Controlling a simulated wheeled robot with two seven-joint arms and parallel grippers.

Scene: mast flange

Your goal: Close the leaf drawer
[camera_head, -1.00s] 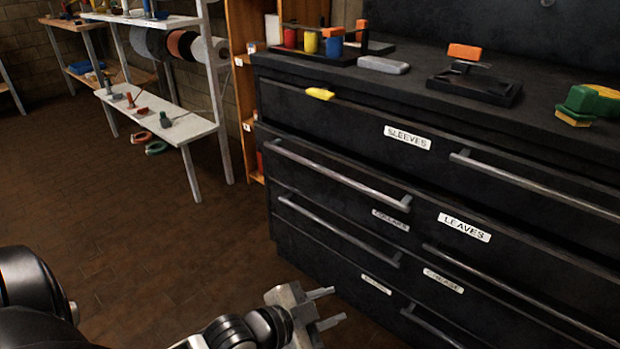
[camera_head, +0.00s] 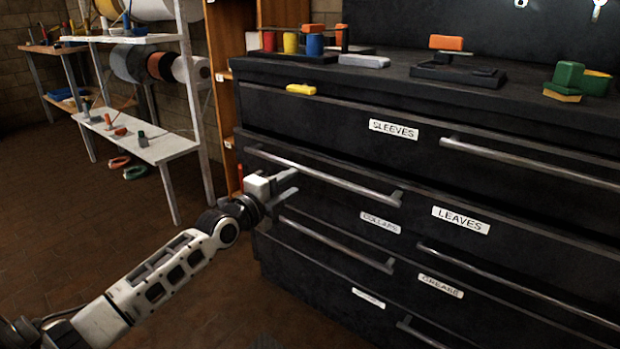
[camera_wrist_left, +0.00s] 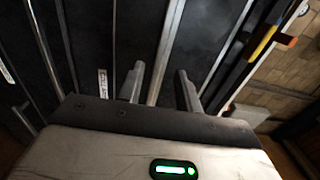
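The drawer labelled LEAVES (camera_head: 461,220) is in the black cabinet, below the one labelled SLEEVES (camera_head: 393,130). Its front seems to stand a little out from the cabinet; by how much I cannot tell. A long metal bar handle (camera_head: 330,176) runs across the left of the fronts at about this level. My left gripper (camera_head: 291,184) is open and empty at the left part of this handle, fingers pointing at the cabinet. In the left wrist view, a bar (camera_wrist_left: 168,45) lines up between the spread fingertips (camera_wrist_left: 160,78); contact cannot be told. My right gripper is not in view.
Lower drawers have bar handles (camera_head: 335,244) that stick out. The cabinet top holds a grey block (camera_head: 364,61), a black stand (camera_head: 458,75) and green-yellow blocks (camera_head: 565,82). A wooden shelf (camera_head: 222,95) and white rack (camera_head: 150,148) stand left. The floor (camera_head: 90,230) at left is open.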

